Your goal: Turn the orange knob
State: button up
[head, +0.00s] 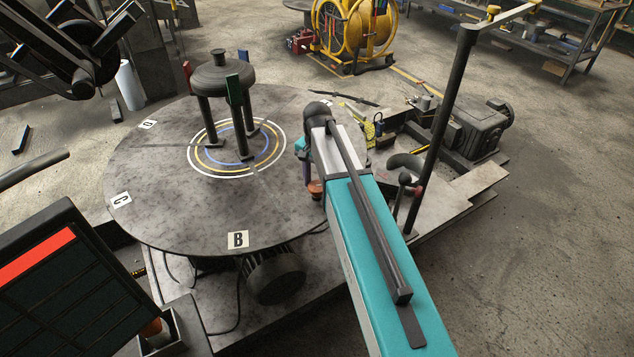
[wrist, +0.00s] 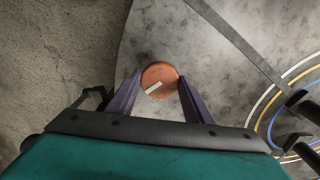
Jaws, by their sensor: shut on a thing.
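The orange knob (wrist: 158,82) is a round disc with a short pale line on its top. In the wrist view it sits at the upper middle, between the two purple fingers of my gripper (wrist: 160,90). The fingers are shut on its sides. In the head view a small part of the knob (head: 316,188) shows just left of my teal arm, at the right edge of the round table. My gripper (head: 307,172) is partly hidden there by my arm.
The round metal table (head: 180,215) carries letter labels and painted rings. A dark dish on legs (head: 219,78) stands at its centre. A tall dark post (head: 440,120) and a motor (head: 482,130) stand to the right. A dark panel with a red stripe (head: 45,270) is at lower left.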

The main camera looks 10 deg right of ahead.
aim_at(317, 185)
jog(key=shift+m, duration=1.2)
jog(key=o, duration=1)
jog(key=shift+o, duration=0.2)
jog(key=shift+r, duration=0.1)
notch_tip(317, 185, up, 14)
jog(key=b, duration=0.2)
jog(key=shift+f, duration=0.25)
